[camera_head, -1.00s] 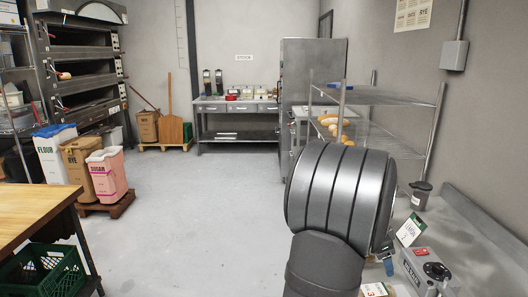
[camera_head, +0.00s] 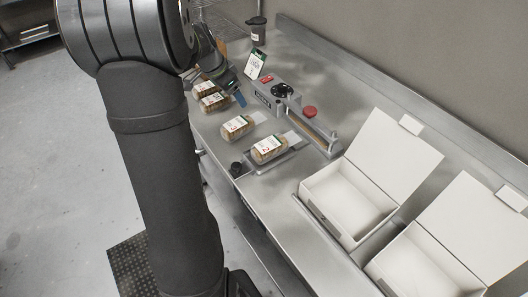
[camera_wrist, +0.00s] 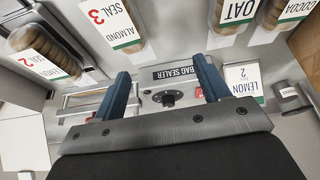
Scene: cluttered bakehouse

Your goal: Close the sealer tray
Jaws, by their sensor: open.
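The grey bag sealer (camera_head: 283,97) stands on the steel bench, with a black dial, a red knob and a long sealing bar. Its metal tray (camera_head: 287,159) sticks out at the front, with a black knob (camera_head: 236,168) at its outer end. A bread bag labelled 2 (camera_head: 268,149) lies on the tray. My gripper (camera_head: 232,92) is open and empty, left of the sealer body and apart from the tray. In the wrist view my gripper (camera_wrist: 166,85) has its blue fingers spread above the sealer (camera_wrist: 168,98).
Several bread bags, one labelled 3 (camera_head: 238,127), lie on the bench left of the tray. A green-and-white card (camera_head: 255,64) and a dark-lidded jar (camera_head: 257,30) stand behind. Two open white boxes (camera_head: 348,199) (camera_head: 430,262) sit at the right.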

